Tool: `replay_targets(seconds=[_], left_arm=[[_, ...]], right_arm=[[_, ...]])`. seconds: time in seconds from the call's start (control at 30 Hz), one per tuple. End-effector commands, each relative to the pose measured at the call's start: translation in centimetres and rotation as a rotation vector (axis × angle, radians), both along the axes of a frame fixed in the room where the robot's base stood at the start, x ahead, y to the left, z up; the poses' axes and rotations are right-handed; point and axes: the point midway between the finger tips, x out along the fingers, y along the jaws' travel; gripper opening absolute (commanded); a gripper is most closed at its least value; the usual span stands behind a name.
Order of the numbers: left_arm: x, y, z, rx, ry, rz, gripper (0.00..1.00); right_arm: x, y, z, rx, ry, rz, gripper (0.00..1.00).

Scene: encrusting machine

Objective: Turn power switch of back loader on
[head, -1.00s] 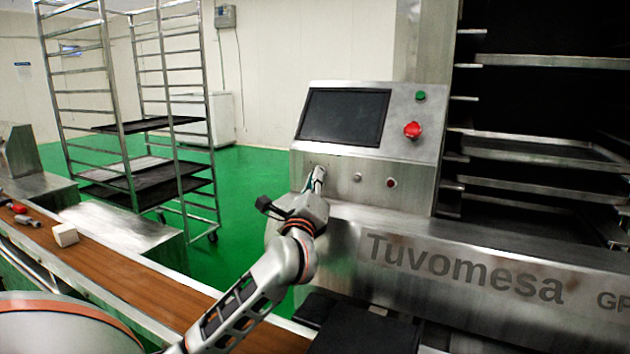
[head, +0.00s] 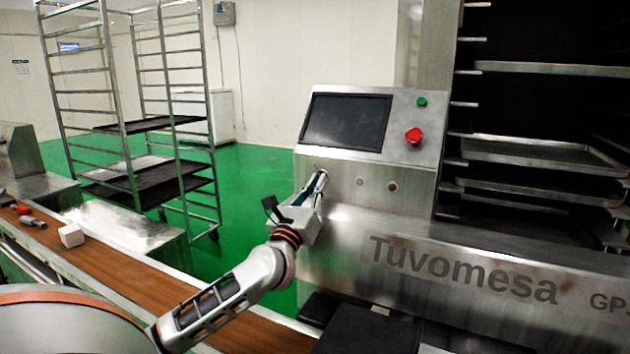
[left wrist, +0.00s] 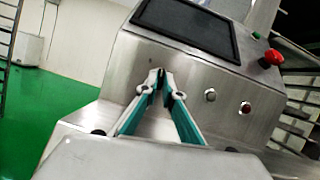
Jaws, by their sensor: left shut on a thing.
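The back loader is the steel machine (head: 350,240) marked "Tuvomesa", with a sloped control panel. My left gripper (head: 321,176) is at the left end of the panel's lower face, below the dark screen (head: 345,121). In the left wrist view the fingers of the gripper (left wrist: 162,74) come together at the tips against this steel face. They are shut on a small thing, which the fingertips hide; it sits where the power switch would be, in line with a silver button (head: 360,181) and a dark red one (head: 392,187). My right gripper is not in view.
A red emergency knob (head: 413,136) and a green button (head: 422,102) sit right of the screen. A conveyor (head: 130,285) with a white block (head: 71,235) runs at the left. A tray rack (head: 150,130) stands behind on the green floor.

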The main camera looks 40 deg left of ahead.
Motion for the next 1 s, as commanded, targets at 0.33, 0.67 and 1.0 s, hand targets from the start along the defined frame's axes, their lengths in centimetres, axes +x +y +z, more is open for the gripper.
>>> replay_targets(seconds=[0.33, 0.67, 1.0], left_arm=[[-0.2, 0.3, 0.5, 0.315, 0.099, -0.001, 0.0], [-0.2, 0.5, 0.5, 0.601, 0.192, -0.001, 0.0], [-0.2, 0.6, 0.4, 0.81, 0.258, -0.002, 0.0]], right_arm=[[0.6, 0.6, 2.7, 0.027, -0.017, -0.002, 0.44], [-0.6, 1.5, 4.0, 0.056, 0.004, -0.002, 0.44], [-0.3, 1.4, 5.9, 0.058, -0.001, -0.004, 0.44]])
